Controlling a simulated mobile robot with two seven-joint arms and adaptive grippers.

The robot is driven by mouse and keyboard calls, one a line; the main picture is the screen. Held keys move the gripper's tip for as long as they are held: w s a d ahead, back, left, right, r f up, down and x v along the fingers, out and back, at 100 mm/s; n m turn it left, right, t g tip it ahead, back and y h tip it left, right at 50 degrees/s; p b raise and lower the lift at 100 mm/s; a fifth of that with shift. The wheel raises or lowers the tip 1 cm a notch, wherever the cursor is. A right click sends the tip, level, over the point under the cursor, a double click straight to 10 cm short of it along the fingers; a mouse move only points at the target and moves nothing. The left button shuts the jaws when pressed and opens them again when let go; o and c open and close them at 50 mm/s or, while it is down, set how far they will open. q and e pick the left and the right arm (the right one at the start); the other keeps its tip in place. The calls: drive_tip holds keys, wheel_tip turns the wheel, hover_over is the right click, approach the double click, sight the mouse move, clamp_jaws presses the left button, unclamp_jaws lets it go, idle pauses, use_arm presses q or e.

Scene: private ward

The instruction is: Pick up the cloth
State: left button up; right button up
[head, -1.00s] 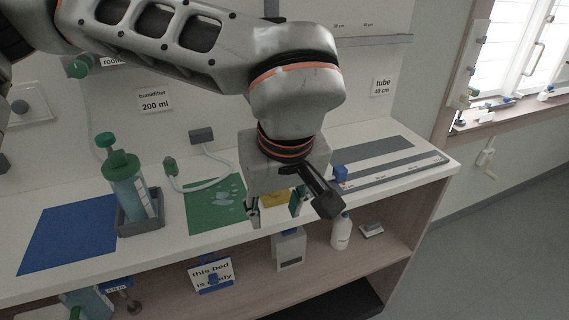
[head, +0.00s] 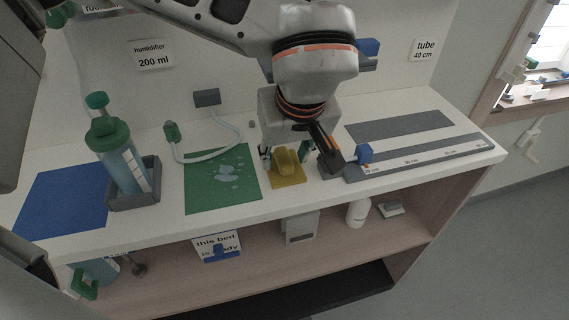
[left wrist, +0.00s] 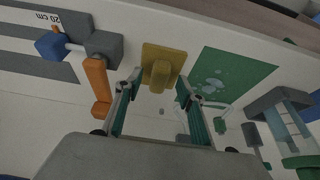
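The cloth (head: 288,177) is a small yellow piece with a raised fold in its middle. It lies on the white counter just right of the green mat. My left gripper (head: 287,154) is right at the cloth, pointing down, with its two fingers apart. In the left wrist view the cloth (left wrist: 161,66) shows just beyond the open, empty fingertips (left wrist: 159,84), with its raised fold between them. I cannot tell whether the fingers touch it. My right gripper is not in view.
The green mat (head: 212,193) with wet spots lies left of the cloth. A bottle (head: 124,168) in a grey holder and a blue mat (head: 62,204) are farther left. To the right are a blue block (head: 365,153) and a grey ruler strip (head: 440,153). An orange piece (left wrist: 97,82) stands near the fingers.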

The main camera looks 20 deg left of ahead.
sight(287, 164)
use_arm(q)
drive_tip(key=shift+w+a+f, duration=0.1)
drive_tip(key=shift+w+f, duration=0.1)
drive_tip(key=shift+f, duration=0.4)
clamp_jaws()
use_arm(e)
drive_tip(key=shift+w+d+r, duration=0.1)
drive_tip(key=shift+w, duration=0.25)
use_arm(q)
drive_tip(key=v, duration=0.2)
drive_tip(key=w+v, duration=0.1)
drive_tip(key=v, duration=0.1)
drive_tip(key=a+p+v, duration=0.1)
drive_tip(key=v, duration=0.2)
drive_tip(key=shift+w+d+r, duration=0.1)
drive_tip(key=shift+w+r, duration=0.05)
drive_tip(key=shift+r, duration=0.3)
drive_tip(key=s+d, duration=1)
drive_tip(key=s, duration=0.5)
drive_tip(key=shift+s+d, duration=0.25)
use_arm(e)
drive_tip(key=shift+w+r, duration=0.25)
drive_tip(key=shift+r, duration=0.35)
